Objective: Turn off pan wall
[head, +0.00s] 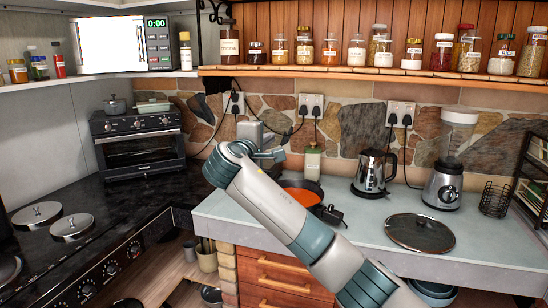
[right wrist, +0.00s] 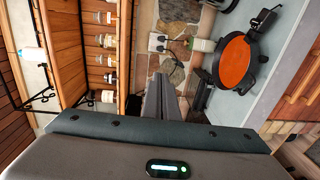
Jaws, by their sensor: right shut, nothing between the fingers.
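An orange electric pan (head: 303,190) sits on the pale counter, partly hidden behind my right arm; it also shows in the right wrist view (right wrist: 236,62). White wall sockets with black plugs are on the stone wall: a left one (head: 238,103), a middle one (head: 311,106) and a right one (head: 401,113). A white socket (right wrist: 157,42) shows beyond the fingers in the right wrist view. My right gripper (head: 280,155) is shut and empty, in front of the wall and below the left and middle sockets. Contact with the wall cannot be told. My left gripper is out of view.
A kettle (head: 374,173), a blender (head: 447,165) and a glass lid (head: 419,233) stand on the counter to the right. A wooden shelf with jars (head: 372,72) overhangs the sockets. A toaster oven (head: 139,142) is at left.

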